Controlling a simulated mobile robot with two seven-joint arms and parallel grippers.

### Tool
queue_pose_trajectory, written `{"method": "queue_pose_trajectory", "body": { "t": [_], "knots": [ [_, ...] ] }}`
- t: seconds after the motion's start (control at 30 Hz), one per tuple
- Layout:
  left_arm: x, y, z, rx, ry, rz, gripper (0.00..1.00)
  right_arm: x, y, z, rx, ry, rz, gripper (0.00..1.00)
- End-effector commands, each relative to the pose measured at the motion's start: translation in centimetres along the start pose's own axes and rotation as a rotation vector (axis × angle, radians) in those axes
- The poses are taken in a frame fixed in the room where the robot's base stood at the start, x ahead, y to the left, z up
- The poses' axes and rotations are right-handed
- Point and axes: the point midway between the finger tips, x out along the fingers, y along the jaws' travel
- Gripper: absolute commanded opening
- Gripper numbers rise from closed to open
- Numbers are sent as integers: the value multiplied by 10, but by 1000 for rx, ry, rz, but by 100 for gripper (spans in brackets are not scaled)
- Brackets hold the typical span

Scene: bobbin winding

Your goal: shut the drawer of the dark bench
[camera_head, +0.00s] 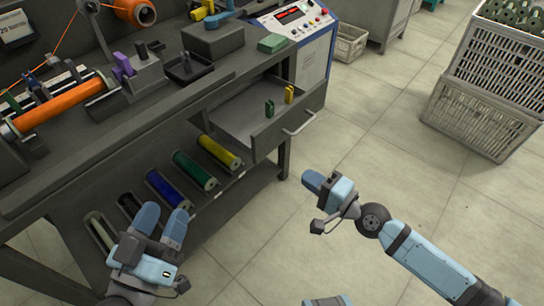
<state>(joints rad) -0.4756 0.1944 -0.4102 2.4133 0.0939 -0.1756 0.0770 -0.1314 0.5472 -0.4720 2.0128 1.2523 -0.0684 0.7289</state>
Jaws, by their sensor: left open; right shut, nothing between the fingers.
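The dark bench (130,157) fills the left half of the head view. Its drawer (290,128) stands open toward the lower right, with a pale handle (300,124) on its front. A green piece (269,109) and a yellow piece (288,94) are in the drawer. My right gripper (312,181) is shut and empty, below and right of the drawer front, apart from it. My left gripper (161,222) is open and empty, in front of the lower rack at the bench's left part.
The lower rack holds several coloured rolls, such as a yellow one (220,153) and a blue one (166,190). A control box (300,30) stands at the bench's right end. Grey crates (480,117) are stacked at the right. The tiled floor (385,130) between is clear.

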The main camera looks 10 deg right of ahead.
Motion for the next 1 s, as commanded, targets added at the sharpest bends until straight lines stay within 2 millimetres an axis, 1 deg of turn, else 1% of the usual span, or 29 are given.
{"method": "queue_pose_trajectory", "body": {
  "t": [0.13,0.23,0.5,0.7,0.8,1.0],
  "knots": [
    [0,0,0,1,-8,-3,52,10,-2,-1,7,1,-5,0],
    [0,-2,3,3,-25,-10,52,25,-3,0,8,1,-5,0],
    [-1,-4,8,6,-42,-16,52,83,-2,0,5,1,-5,0],
    [-1,-2,4,2,-18,-6,52,118,0,0,5,1,-3,0],
    [-1,-1,1,0,-1,-1,52,130,-1,0,4,0,-3,0],
    [0,1,-2,-3,14,5,52,140,-1,0,3,0,-1,0]
  ]
}}
